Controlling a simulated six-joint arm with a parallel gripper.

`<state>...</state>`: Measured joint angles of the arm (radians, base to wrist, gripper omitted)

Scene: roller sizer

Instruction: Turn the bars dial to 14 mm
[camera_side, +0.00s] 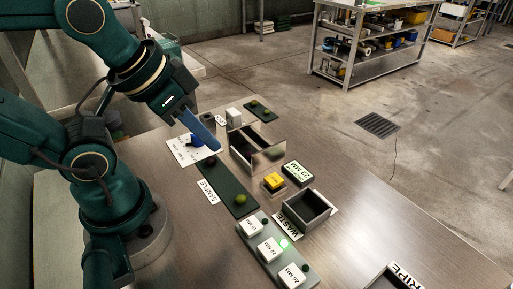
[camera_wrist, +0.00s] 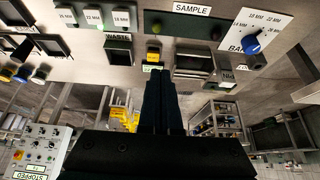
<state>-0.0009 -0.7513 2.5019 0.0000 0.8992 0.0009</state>
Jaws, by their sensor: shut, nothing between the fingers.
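The bars dial is a blue knob on a white plate (camera_wrist: 236,27) with mm marks, at the upper right of the wrist view. The knob (camera_wrist: 252,45) stands clear of my fingers there; its pointer is too small to read. In the side view the knob (camera_side: 196,140) and plate (camera_side: 181,150) are near the arm, partly behind my gripper. My gripper (camera_side: 213,148) has blue fingers, shut and empty, angled down over the plate's right side. In the wrist view the shut fingers (camera_wrist: 160,84) show dark in the middle.
A metal-walled roller unit (camera_side: 268,155) stands close by. There are a yellow button (camera_side: 274,181), a 22 MM display (camera_side: 298,172), a WASTE bin (camera_side: 308,210) and a button panel (camera_side: 271,252). The table's right side is largely clear.

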